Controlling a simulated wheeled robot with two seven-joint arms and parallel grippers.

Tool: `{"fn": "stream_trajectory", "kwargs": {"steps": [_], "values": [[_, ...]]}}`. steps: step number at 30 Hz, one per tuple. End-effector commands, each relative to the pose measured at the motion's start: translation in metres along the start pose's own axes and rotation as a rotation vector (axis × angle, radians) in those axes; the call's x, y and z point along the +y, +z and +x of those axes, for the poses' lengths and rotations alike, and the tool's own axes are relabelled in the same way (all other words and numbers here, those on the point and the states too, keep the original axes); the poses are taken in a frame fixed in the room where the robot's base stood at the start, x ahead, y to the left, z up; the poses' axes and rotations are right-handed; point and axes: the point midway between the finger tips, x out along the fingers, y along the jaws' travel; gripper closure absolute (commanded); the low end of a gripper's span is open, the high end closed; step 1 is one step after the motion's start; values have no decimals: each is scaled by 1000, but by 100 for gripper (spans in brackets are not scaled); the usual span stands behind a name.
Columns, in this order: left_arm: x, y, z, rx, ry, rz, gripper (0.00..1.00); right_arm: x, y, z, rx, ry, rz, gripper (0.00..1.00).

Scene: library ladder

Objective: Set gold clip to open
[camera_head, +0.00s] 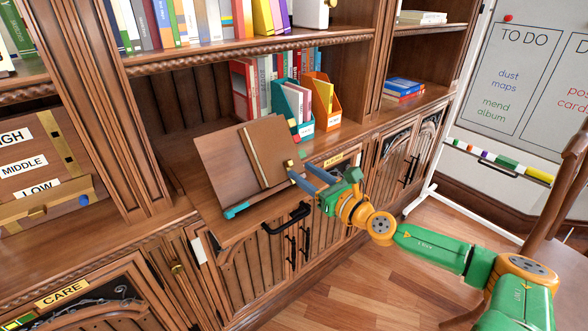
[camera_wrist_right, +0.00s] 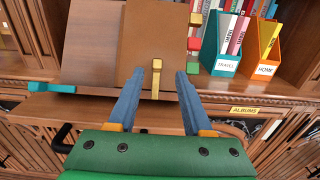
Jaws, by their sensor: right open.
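A brown tilted book stand (camera_head: 225,165) with a book or panel on it stands on the cabinet ledge. The gold clip (camera_wrist_right: 156,78) is a narrow upright bar with a square knob, at the lower edge of the tan cover (camera_wrist_right: 150,40) in the wrist view. In the head view a small gold knob (camera_head: 289,163) shows beside my fingertips. My right gripper (camera_head: 298,173) is open, its blue fingers pointing at the stand. In the wrist view the clip appears between its fingers (camera_wrist_right: 161,73); contact cannot be told. A teal clip (camera_head: 236,210) sits at the stand's lower left. My left gripper is out of view.
Teal (camera_head: 299,110) and orange (camera_head: 322,102) file boxes stand close behind the stand. Gold, red (camera_wrist_right: 193,44) and green blocks line the stand's right side in the wrist view. A black handle (camera_head: 288,219) juts out below. A chair (camera_head: 550,220) is at right.

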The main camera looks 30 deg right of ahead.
Motion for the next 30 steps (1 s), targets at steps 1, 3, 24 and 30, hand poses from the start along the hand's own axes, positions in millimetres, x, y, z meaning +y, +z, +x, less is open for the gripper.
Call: {"fn": "stream_trajectory", "kwargs": {"steps": [1,3,24,30], "values": [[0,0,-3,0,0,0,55,0,4,5,-6,0,0,50],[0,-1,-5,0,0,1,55,1,4,12,-4,3,1,50],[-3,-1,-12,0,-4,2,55,2,0,32,1,4,1,82],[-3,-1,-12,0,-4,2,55,2,0,32,1,4,1,100]]}}
